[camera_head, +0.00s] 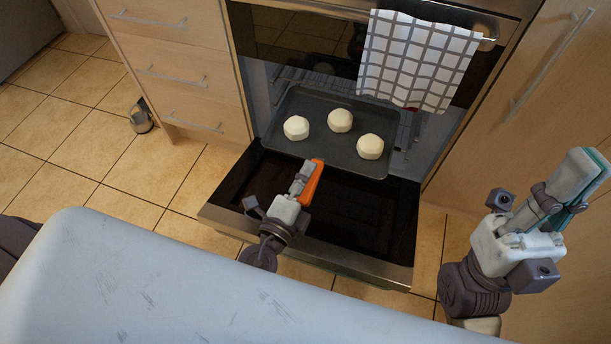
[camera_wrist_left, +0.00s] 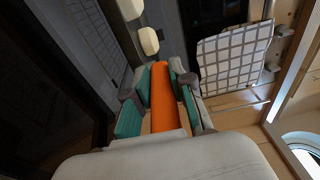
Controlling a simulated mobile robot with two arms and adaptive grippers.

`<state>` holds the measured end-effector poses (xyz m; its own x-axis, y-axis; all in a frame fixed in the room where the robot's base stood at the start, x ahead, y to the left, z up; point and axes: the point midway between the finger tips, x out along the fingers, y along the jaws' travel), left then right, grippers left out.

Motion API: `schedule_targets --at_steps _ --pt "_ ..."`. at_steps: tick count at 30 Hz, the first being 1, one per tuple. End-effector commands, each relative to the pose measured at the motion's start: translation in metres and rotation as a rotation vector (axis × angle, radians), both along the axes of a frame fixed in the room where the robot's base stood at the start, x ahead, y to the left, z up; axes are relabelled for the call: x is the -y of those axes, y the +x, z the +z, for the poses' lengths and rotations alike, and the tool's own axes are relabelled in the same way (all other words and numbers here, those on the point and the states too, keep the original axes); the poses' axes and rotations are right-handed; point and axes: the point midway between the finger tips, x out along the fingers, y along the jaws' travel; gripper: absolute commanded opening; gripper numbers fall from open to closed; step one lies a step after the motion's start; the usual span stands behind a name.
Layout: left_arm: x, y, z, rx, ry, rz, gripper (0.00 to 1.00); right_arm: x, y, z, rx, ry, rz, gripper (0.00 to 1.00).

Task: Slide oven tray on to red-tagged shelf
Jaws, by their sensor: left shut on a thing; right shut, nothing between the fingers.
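The dark oven tray (camera_head: 330,155) carries three pale dough balls (camera_head: 340,120) and lies level at the oven mouth, over the lowered door. My left gripper (camera_head: 308,180) is shut on an orange handle (camera_head: 312,183) at the tray's front edge. In the left wrist view the orange handle (camera_wrist_left: 165,95) sits between the teal finger pads. Wire shelf bars (camera_head: 300,77) show inside the oven behind the tray. A small red spot (camera_head: 411,109) shows just below the towel; I cannot tell which shelf it marks. My right gripper (camera_head: 578,178) is shut and empty at the right.
The open oven door (camera_head: 370,225) lies below the tray. A checked towel (camera_head: 420,60) hangs over the oven's right side and hides part of the opening. Drawers (camera_head: 180,75) stand left, a wooden cabinet (camera_head: 530,110) right. A metal container (camera_head: 141,116) stands on the tiled floor.

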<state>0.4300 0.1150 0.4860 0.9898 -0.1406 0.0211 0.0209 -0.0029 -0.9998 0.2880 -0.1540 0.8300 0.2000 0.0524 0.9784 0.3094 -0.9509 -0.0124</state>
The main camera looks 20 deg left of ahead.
Motion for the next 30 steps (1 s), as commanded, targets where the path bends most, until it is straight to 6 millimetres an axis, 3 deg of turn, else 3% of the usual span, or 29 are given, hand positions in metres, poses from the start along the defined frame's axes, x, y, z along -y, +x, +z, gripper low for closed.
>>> schedule_targets --at_steps 8,18,30 --pt "0.000 0.006 0.004 0.008 0.000 0.002 0.00 0.000 0.000 0.003 0.010 0.000 0.000 0.00" --pt "0.001 0.029 0.003 0.007 -0.001 0.002 0.00 0.000 0.000 0.005 0.010 0.001 0.001 0.00" --pt "0.001 0.034 0.003 0.007 0.000 0.002 0.00 -0.001 0.001 0.002 -0.005 0.001 0.002 0.00"
